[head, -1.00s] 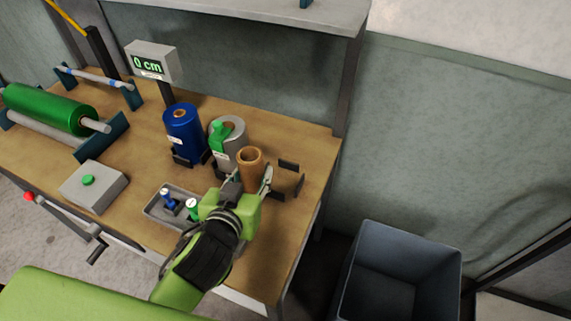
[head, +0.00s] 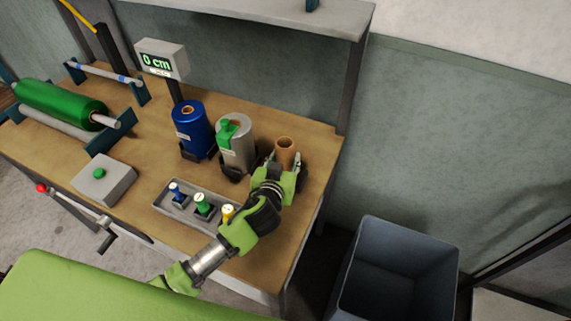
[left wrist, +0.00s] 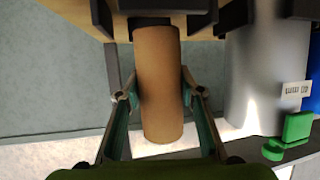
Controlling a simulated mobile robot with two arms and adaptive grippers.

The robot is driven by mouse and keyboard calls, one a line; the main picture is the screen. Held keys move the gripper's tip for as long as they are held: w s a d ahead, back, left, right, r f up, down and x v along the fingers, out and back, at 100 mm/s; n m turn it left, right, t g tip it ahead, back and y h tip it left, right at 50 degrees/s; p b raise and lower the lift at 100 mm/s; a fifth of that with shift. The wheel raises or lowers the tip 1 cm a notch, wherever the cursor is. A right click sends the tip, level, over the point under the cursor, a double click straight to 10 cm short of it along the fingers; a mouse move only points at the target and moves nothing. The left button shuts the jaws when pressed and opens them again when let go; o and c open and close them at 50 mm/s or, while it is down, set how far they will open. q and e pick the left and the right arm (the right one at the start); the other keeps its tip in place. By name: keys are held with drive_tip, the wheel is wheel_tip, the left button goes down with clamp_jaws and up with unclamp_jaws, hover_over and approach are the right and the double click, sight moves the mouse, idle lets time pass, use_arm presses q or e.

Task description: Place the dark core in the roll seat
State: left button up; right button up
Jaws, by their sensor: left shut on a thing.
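The core is a plain brown cardboard tube (head: 285,150), upright at the right of the bench. My left gripper (head: 278,172) is shut on it from the front. In the left wrist view the fingers (left wrist: 155,100) stand on either side of the core (left wrist: 158,85). The roll seat's dark brackets (left wrist: 195,18) show at the core's lower end in that view. In the head view my gripper and the core hide most of this seat. I cannot tell whether the core rests on the bench inside it. My right gripper is not in view.
A silver roll (head: 236,150) with a green clip stands close left of the core, beside a blue roll (head: 190,130). A grey tray (head: 172,208) with small coloured-handled pieces lies in front. A grey bin (head: 400,270) stands off the bench's right edge.

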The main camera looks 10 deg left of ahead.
sight(285, 166)
use_arm(q)
drive_tip(key=shift+w+f, duration=0.2)
drive_tip(key=shift+f, duration=0.2)
drive_tip(key=shift+s+f+p, duration=0.1)
drive_tip(key=shift+f+p, duration=0.35)
drive_tip(key=shift+f, duration=0.85)
drive_tip(key=o, duration=1.1)
drive_tip(key=shift+s, duration=0.1)
drive_tip(key=b+v, duration=0.2)
drive_tip(key=v, duration=1)
drive_tip(key=shift+f, duration=0.1)
